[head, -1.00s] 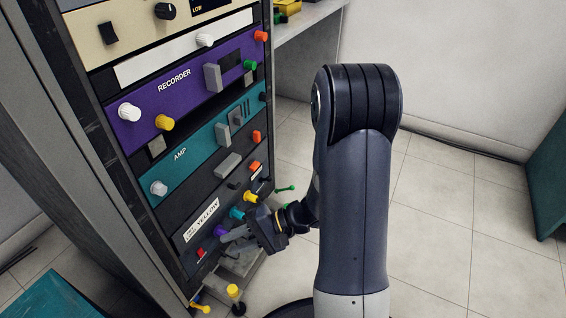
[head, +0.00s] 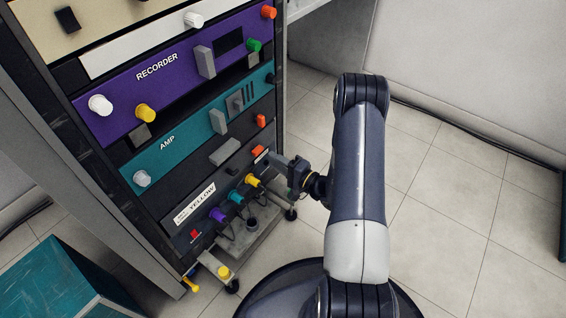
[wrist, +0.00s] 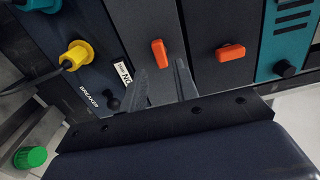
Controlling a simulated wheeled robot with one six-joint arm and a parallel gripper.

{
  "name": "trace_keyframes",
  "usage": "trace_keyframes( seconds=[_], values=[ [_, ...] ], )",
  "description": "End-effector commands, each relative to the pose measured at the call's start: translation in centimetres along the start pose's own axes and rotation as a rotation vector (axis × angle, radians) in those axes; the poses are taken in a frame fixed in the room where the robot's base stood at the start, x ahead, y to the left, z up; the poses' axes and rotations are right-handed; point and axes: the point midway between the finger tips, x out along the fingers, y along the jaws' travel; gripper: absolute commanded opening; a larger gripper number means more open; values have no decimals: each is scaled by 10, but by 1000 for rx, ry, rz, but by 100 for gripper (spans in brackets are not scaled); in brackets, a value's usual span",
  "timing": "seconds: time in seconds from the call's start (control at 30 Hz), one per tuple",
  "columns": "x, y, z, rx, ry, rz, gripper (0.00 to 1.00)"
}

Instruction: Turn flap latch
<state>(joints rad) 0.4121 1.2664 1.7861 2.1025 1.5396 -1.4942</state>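The task's flap latch is probably one of two orange knobs on dark panels at the rack's right edge; I cannot tell which. The lower orange knob (head: 258,151) also shows in the wrist view (wrist: 159,53), just beyond my fingertips. The upper orange knob (head: 260,121) appears to the right in the wrist view (wrist: 230,52). My gripper (head: 272,157) is beside the rack's right edge, by the lower knob. In the wrist view, the two fingers of my gripper (wrist: 161,66) are apart with nothing between them. Contact with the panel cannot be told.
Below is a breaker panel with a yellow plug (head: 253,181), a teal plug (head: 236,196) and a purple plug (head: 217,214) with cables. A label reading YELLOW (head: 194,204) sits to their left. A teal box (head: 52,282) stands left of the rack. Floor is clear at right.

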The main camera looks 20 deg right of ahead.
Motion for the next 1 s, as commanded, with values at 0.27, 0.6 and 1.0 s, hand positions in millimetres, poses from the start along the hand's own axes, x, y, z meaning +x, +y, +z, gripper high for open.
trace_keyframes(
  seconds=[0.27, 0.6, 1.0],
  values=[
    [38, 3, 1, -2, -4, -1, 29],
    [54, 0, 0, 2, -1, 1, 26],
    [54, 0, 1, 43, -2, 1, 2]
  ],
)
